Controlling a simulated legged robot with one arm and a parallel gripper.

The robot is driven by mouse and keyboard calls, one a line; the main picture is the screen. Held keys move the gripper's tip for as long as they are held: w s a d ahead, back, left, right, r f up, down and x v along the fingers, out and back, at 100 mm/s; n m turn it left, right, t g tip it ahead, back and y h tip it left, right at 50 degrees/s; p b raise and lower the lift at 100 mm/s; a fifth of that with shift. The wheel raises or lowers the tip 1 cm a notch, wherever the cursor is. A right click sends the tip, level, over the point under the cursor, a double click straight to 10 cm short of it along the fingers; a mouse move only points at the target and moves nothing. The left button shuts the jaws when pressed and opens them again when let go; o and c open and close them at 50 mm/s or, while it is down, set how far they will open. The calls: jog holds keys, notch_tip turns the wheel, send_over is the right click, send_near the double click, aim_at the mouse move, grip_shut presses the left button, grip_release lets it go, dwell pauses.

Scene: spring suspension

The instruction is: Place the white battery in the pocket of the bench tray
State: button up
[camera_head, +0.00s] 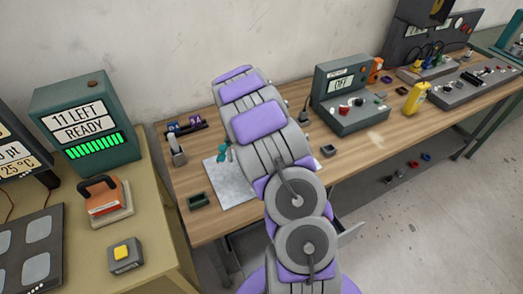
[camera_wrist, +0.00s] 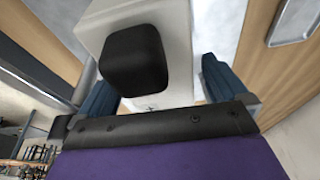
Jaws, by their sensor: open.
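A white block with a black square part and a small plus mark, which looks like the white battery (camera_wrist: 182,60), fills the middle of the wrist view. It stands between the blue-grey fingers of my open gripper (camera_wrist: 155,88). A gap shows at the right finger; contact at the left finger cannot be told. In the head view my arm hides the battery and most of the gripper. A small dark green tray (camera_head: 199,201) lies on the wooden bench; I cannot tell if it is the bench tray. A grey metal-rimmed edge (camera_wrist: 290,38) shows at the wrist view's upper right.
A pale grey mat (camera_head: 234,190) lies on the wooden bench (camera_head: 362,150) beneath my arm. A grey device reading OFF (camera_head: 349,112) and a yellow object (camera_head: 416,98) stand to the right.

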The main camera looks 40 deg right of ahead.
jog(key=p+v, duration=0.1)
jog(key=v, duration=1)
jog(key=shift+r, duration=0.25)
jog(key=s+a+r+n+y, duration=0.1)
jog(key=s+a+r+n, duration=0.9)
jog(key=s+a, duration=0.45)
jog(key=s+a+r+n+y, duration=0.1)
jog(key=s+a+n, duration=0.4)
jog(key=s, duration=0.5)
jog(key=s+a+r+n+g+y, duration=0.1)
jog(key=s+a+r+n, duration=0.1)
jog(key=s+a+n, duration=0.4)
jog(key=s+a, duration=0.2)
jog(key=s, duration=0.1)
jog(key=shift+s+n, duration=0.3)
jog(key=shift+s, duration=0.1)
jog(key=shift+f, duration=0.1)
